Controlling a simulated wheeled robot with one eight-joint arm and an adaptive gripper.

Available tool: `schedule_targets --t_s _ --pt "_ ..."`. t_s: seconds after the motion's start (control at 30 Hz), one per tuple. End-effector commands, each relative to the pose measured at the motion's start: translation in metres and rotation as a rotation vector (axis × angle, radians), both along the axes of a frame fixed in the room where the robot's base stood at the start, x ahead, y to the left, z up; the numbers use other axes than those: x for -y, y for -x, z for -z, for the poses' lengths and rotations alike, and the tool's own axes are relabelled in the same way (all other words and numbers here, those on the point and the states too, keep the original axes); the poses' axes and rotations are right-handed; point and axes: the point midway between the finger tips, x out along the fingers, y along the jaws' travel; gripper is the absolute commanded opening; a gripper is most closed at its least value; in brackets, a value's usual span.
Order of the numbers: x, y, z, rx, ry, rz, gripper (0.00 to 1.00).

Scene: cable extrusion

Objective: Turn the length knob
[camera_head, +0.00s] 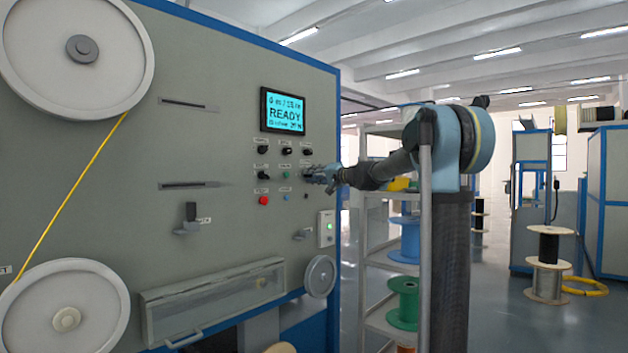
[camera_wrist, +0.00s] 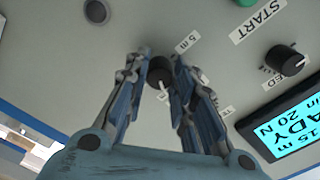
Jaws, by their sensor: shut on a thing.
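The length knob (camera_wrist: 159,73) is a small black round knob on the grey panel. In the wrist view it sits between the two fingers of my gripper (camera_wrist: 160,76), which are shut on its sides. A white pointer mark shows on the knob's lower side in that view, and a "5 m" label lies at its upper right. Other labels around it are partly hidden by the fingers. In the head view my gripper (camera_head: 311,175) reaches the right side of the control cluster and covers the knob.
Another black knob (camera_wrist: 287,60) and a lit display (camera_wrist: 289,126) are near my fingers. In the head view the display (camera_head: 284,110) reads READY. A red button (camera_head: 263,200), blue button (camera_head: 285,197) and green button (camera_head: 286,174) are left of my gripper. A shelf with spools (camera_head: 405,300) stands right.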

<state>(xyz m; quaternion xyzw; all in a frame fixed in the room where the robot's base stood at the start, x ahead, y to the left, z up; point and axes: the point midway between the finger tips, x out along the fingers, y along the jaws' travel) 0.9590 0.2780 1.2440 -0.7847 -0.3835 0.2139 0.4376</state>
Motion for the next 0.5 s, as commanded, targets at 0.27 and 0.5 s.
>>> schedule_targets --t_s 0.27,0.5 --pt "0.0009 -0.0018 -0.0010 -0.204 -0.161 0.004 0.00" --pt "0.0012 -0.0019 -0.0011 -0.384 -0.301 0.005 0.00"
